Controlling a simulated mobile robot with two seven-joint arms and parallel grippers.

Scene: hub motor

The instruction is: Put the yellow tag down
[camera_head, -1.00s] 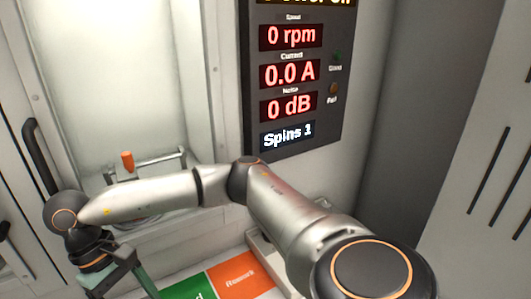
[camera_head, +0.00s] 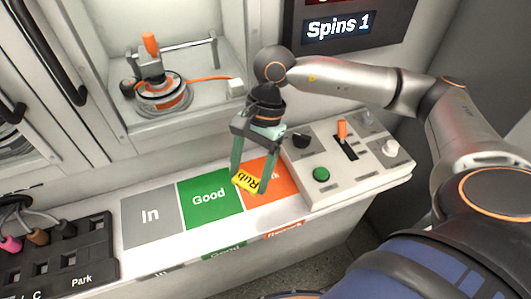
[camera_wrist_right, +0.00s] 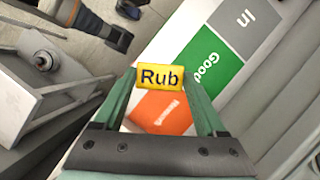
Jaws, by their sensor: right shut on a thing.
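The yellow tag (camera_head: 248,180), marked "Rub", is between the fingertips of my right gripper (camera_head: 250,176), which is shut on it. In the head view the tag appears in front of the border between the green "Good" area (camera_head: 209,199) and the orange area (camera_head: 275,186), partly covering the orange one's lettering. In the right wrist view the tag (camera_wrist_right: 160,77) sits across the fingertips, with the orange area (camera_wrist_right: 165,113) behind it. It appears held above the surface; the exact gap cannot be told. My left gripper is not in view.
A control box (camera_head: 345,165) with a green button and an orange-handled lever stands right of the orange area. A grey "In" area (camera_head: 150,218) lies left of "Good". A dark "Park" rack (camera_head: 88,262) is far left. A motor (camera_head: 160,95) sits in the recess behind.

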